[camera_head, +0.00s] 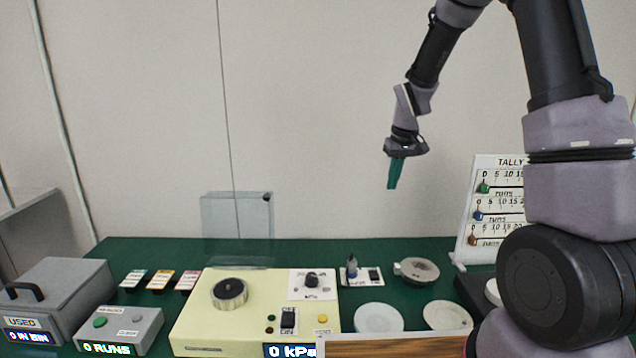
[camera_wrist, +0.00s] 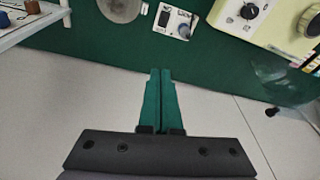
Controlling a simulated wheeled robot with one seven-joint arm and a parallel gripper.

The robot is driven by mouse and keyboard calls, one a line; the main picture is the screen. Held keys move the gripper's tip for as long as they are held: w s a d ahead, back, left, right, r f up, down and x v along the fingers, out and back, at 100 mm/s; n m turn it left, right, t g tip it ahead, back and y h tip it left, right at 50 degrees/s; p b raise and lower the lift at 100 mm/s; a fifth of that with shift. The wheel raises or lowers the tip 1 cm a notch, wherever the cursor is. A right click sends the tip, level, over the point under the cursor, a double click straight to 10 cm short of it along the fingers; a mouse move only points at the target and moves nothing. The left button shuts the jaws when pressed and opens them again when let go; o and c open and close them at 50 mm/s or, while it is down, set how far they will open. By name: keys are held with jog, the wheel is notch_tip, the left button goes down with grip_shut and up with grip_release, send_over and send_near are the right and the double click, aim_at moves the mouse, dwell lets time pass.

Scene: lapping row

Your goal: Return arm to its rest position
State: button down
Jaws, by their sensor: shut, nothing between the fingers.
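My gripper (camera_head: 393,186) hangs in the air above the back of the green bench, its green fingers pointing down. It is well clear of everything on the bench. In the wrist view my gripper (camera_wrist: 160,72) shows its two green fingers together with nothing between them. My arm rises from the right side of the head view, bends at the top and comes down to the gripper.
The green bench (camera_head: 420,300) carries a cream console (camera_head: 260,318), a grey bin (camera_head: 65,285), a grey counter box (camera_head: 120,328), pale discs (camera_head: 378,318) and a clear panel (camera_head: 238,225). A white tally board (camera_head: 490,205) stands right. The wall behind is bare.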

jog(key=s+d+r+m+t, duration=0.2)
jog(key=s+r, duration=0.5)
jog(key=r, duration=0.4)
jog(key=s+r+m+t, duration=0.1)
jog(key=s+r, duration=0.2)
jog(key=s, duration=0.3)
jog(key=s+d+r+m+t, duration=0.1)
jog(key=s+r+m, duration=0.1)
jog(key=s+r, duration=0.2)
jog(key=s+r+m+t+y, duration=0.1)
jog(key=s+r, duration=0.3)
jog(key=s, duration=0.6)
jog(key=shift+d+m, duration=0.2)
jog(key=shift+m, duration=0.1)
